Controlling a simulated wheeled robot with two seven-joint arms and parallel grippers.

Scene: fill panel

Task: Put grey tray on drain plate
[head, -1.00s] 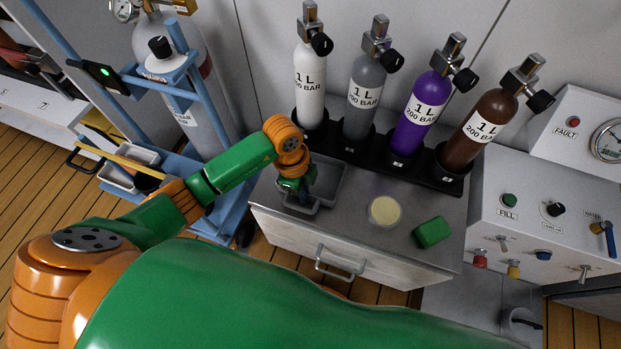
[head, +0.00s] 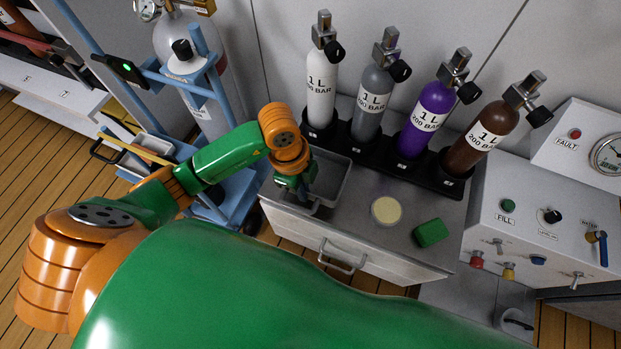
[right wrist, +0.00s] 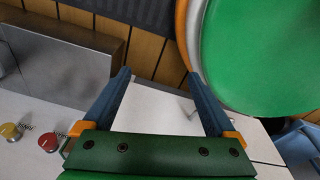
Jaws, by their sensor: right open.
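The grey tray (head: 334,182) is a shallow rectangular tray on the left part of the metal cabinet top, in front of the white cylinder. My left gripper (head: 301,196) points down at the tray's near left side, and its fingers and wrist hide part of that edge. I cannot tell whether its fingers are open or shut on the tray wall. I cannot pick out the drain plate with certainty. My right gripper (right wrist: 158,74) is open and empty in the right wrist view, and it does not show in the head view.
A round cream disc (head: 386,210) and a green block (head: 431,232) lie right of the tray. White, grey, purple and brown cylinders stand in a black rack (head: 385,165) behind. A control panel (head: 535,225) stands at right, a blue cylinder cart (head: 230,180) at left.

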